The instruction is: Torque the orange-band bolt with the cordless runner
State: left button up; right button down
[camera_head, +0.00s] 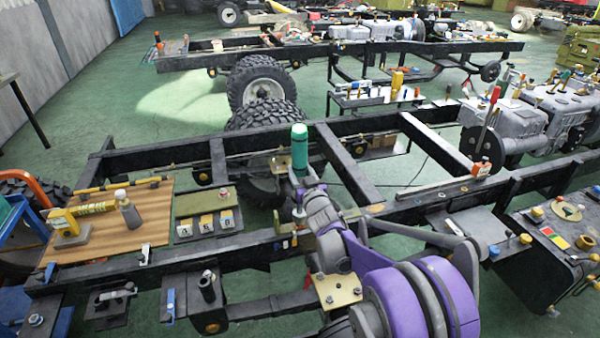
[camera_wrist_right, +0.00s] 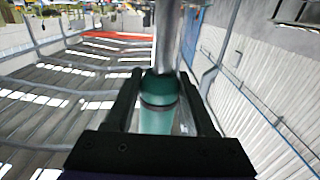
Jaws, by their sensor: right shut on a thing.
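My right gripper (camera_head: 299,183), on the purple and grey arm, is shut on a teal-green cylinder (camera_head: 299,146), which stands upright above the chassis rail. In the right wrist view the green cylinder (camera_wrist_right: 158,105), with a dark band, sits between the two dark fingers, and a silver shaft (camera_wrist_right: 166,35) shows beyond it. It may be the cordless runner, but I cannot be sure. A yellow tool with a grey base (camera_head: 68,228) stands on the wooden board at left. I cannot pick out an orange-band bolt for certain. My left gripper is not in view.
The black chassis frame (camera_head: 350,165) spans the middle, with open gaps between its crossmembers. The wooden board (camera_head: 150,232) and a tray of labelled blocks (camera_head: 206,236) lie at left. An engine (camera_head: 500,120) is at right; a dark box with knobs (camera_head: 540,265) stands below it.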

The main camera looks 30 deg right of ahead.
jog(key=shift+r, duration=0.55)
